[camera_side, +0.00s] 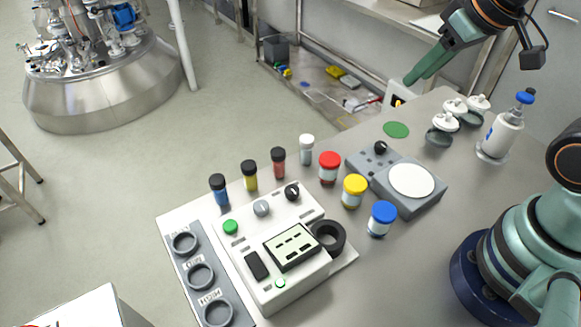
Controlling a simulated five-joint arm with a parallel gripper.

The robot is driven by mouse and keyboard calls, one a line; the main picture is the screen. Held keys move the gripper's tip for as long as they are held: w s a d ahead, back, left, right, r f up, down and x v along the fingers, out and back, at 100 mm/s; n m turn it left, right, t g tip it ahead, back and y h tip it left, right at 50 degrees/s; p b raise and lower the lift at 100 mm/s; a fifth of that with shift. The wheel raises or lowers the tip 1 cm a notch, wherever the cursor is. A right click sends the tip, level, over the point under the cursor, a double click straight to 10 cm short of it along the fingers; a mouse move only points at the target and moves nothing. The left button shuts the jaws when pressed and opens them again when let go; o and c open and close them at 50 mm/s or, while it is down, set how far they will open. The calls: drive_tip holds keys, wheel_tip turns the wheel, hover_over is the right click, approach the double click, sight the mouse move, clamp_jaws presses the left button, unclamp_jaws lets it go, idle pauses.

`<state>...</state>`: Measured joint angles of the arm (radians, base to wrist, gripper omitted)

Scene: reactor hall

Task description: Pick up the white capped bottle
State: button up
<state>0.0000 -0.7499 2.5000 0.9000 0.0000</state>
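The white capped bottle (306,151) is a small vial with a grey, clear-looking body. It stands upright on the grey table behind the white device, at the right end of a row of small vials. A red-lidded jar (329,168) stands close on its right. My gripper (416,79) is raised at the upper right, well away from the bottle. Its two green fingers point down and left, with nothing seen between them. They overlap in this view, so I cannot tell how far apart they are.
Blue-, yellow- and red-filled black-capped vials (250,176) stand left of the bottle. Yellow-lidded (354,191) and blue-lidded (381,219) jars stand to its front right. A scale (425,205), white-lidded pots (443,123) and a blue-topped dispenser (502,135) stand farther right.

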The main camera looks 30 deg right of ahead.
drive_tip(key=o, duration=0.3)
drive_tip(key=shift+o, duration=0.2)
drive_tip(key=shift+w, duration=0.1)
drive_tip(key=n+g, duration=0.6)
drive_tip(key=n, duration=0.9)
hover_over(307, 138)
wheel_tip(307, 138, down, 10)
drive_tip(key=f, duration=0.6)
drive_tip(key=shift+a+f, duration=0.2)
drive_tip(key=shift+f, duration=0.15)
drive_tip(key=shift+d+f, duration=0.2)
drive_tip(key=shift+f, duration=2.4)
